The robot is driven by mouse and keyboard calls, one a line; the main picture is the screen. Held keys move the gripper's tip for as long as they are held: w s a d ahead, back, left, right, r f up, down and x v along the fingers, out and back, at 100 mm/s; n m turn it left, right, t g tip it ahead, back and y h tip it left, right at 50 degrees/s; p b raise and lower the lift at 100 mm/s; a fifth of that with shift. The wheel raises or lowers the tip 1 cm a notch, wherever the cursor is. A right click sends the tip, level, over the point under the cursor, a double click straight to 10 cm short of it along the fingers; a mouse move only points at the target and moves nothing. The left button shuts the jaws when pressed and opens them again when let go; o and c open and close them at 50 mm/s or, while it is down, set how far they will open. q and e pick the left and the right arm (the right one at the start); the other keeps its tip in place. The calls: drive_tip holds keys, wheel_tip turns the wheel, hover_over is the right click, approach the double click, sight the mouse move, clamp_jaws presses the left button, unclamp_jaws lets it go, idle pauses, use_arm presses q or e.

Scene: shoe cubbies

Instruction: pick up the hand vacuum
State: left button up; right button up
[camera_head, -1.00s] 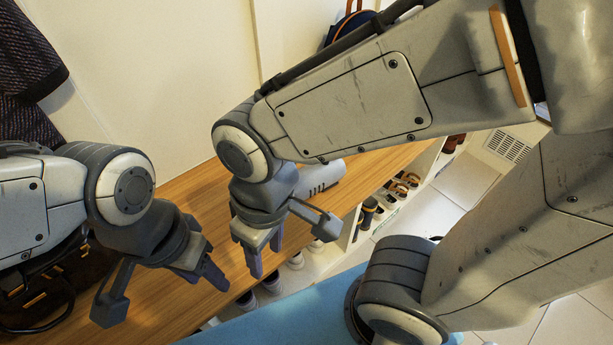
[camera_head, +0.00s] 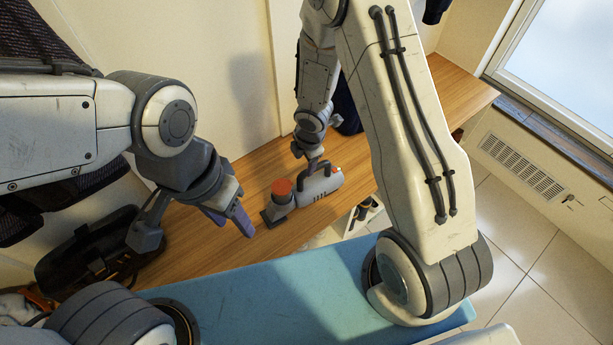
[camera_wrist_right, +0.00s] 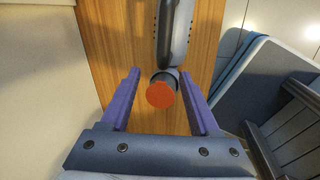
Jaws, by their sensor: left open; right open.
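The hand vacuum (camera_head: 322,187) lies on the wooden bench top, grey with an orange round part (camera_head: 282,187) at its left end. In the right wrist view its grey body (camera_wrist_right: 176,35) runs up from the orange end (camera_wrist_right: 160,95). My right gripper (camera_wrist_right: 159,73) is open, its two purple fingers either side of the orange end in that view. I cannot tell how far above the vacuum they are. In the head view it is just behind the vacuum, its fingers mostly hidden. My left gripper (camera_head: 231,217) is open and empty over the bench, left of the vacuum.
The bench (camera_head: 262,160) runs along a pale wall. A black bag (camera_head: 95,240) sits at its left end, with dark clothing hanging above. A dark blue item (camera_head: 347,108) stands behind the vacuum. Shoe cubbies (camera_head: 362,212) lie under the bench front.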

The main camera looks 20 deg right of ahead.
sight(304, 172)
drive_tip(key=shift+n, duration=0.4)
drive_tip(key=f+b, duration=0.1)
drive_tip(key=f, duration=0.1)
drive_tip(key=f+b, duration=0.1)
drive_tip(key=f, duration=0.1)
drive_tip(key=w+f+b, duration=0.1)
drive_tip(key=f, duration=0.1)
drive_tip(key=shift+b, duration=0.3)
drive_tip(key=f+b, duration=0.2)
drive_tip(key=f, duration=0.1)
drive_tip(key=w+f+b, duration=0.1)
drive_tip(key=f, duration=0.1)
drive_tip(key=shift+d+f, duration=0.1)
drive_tip(key=shift+f, duration=0.05)
use_arm(q)
wheel_tip(304, 172, down, 6)
drive_tip(key=shift+r, duration=0.25)
use_arm(e)
clamp_jaws()
drive_tip(key=shift+r, duration=0.2)
